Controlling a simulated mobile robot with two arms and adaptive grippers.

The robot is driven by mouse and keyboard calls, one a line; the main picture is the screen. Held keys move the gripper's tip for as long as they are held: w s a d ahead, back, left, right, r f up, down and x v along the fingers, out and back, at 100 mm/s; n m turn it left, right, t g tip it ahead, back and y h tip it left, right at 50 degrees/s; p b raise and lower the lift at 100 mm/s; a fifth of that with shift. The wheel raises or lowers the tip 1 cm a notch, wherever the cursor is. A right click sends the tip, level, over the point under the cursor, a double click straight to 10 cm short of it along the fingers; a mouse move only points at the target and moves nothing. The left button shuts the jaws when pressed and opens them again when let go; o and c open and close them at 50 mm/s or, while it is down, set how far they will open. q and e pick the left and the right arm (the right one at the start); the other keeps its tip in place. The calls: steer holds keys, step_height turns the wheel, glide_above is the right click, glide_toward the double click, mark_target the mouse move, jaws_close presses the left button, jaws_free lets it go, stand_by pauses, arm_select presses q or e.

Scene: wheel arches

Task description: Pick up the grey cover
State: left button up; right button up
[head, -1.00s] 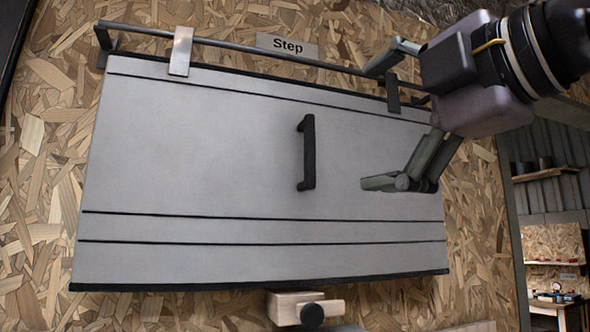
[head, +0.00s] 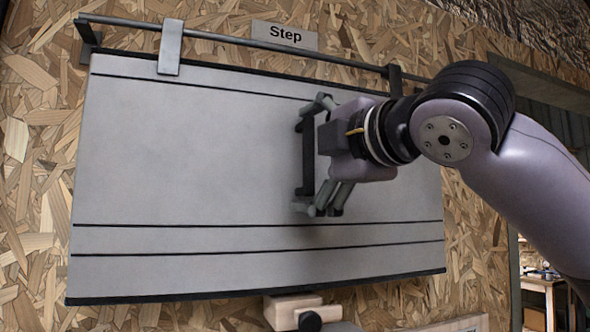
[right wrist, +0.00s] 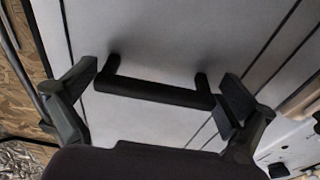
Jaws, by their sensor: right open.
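The grey cover (head: 190,160) is a wide flat panel with dark grooves and a black lower edge, hanging against the chipboard wall in the head view. A black bar handle (head: 308,160) stands out from its middle. My right gripper (head: 307,155) is open at the handle, with one finger near its upper end and one near its lower end. In the right wrist view the handle (right wrist: 160,92) lies between the spread fingers of the gripper (right wrist: 155,100), lengthwise across the gap. The cover (right wrist: 150,35) fills the background there. My left gripper does not show.
A metal rail (head: 260,48) with brackets (head: 171,47) runs along the cover's top, below a "Step" sign (head: 285,36). A wooden block with a dark knob (head: 290,308) sits under the lower edge. Bare chipboard wall (head: 30,200) lies to the left.

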steer(key=shift+s+d, duration=0.15)
steer(key=shift+c, duration=1.2)
steer(key=c, duration=1.1)
steer(key=shift+o, duration=0.2)
steer(key=shift+r, duration=0.1)
